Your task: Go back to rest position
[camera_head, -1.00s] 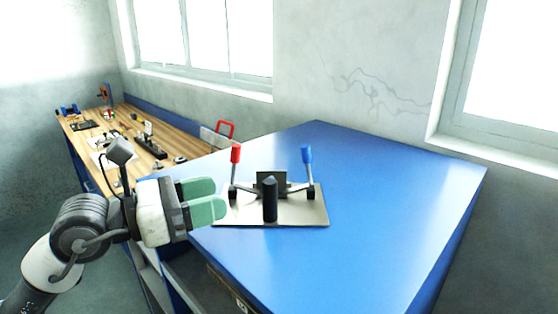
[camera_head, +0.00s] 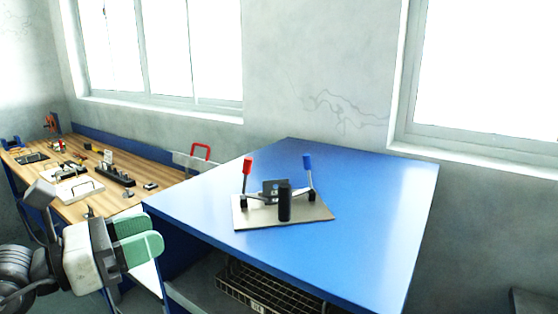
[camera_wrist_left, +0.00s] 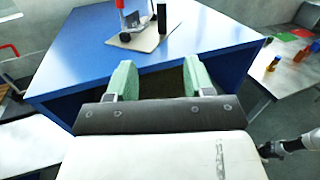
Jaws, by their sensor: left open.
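My left gripper (camera_head: 140,238) is at the lower left of the head view, with green finger pads. It is open and empty, left of the blue table and apart from it. In the left wrist view its two fingers (camera_wrist_left: 158,80) stand apart with nothing between them. On the blue table (camera_head: 370,200) lies a beige plate (camera_head: 262,220) carrying a red-handled lever (camera_head: 247,167), a blue-handled lever (camera_head: 308,165) and a black upright cylinder (camera_head: 285,203). My right gripper is not in the head view. A dark arm part shows at the wrist view's right edge, without clear fingers.
A wooden workbench (camera_head: 120,195) with several tools stands at the left. A wire basket (camera_head: 265,292) is under the blue table. In the wrist view another table (camera_wrist_left: 285,80) with coloured objects stands at the right. The blue table's right part is clear.

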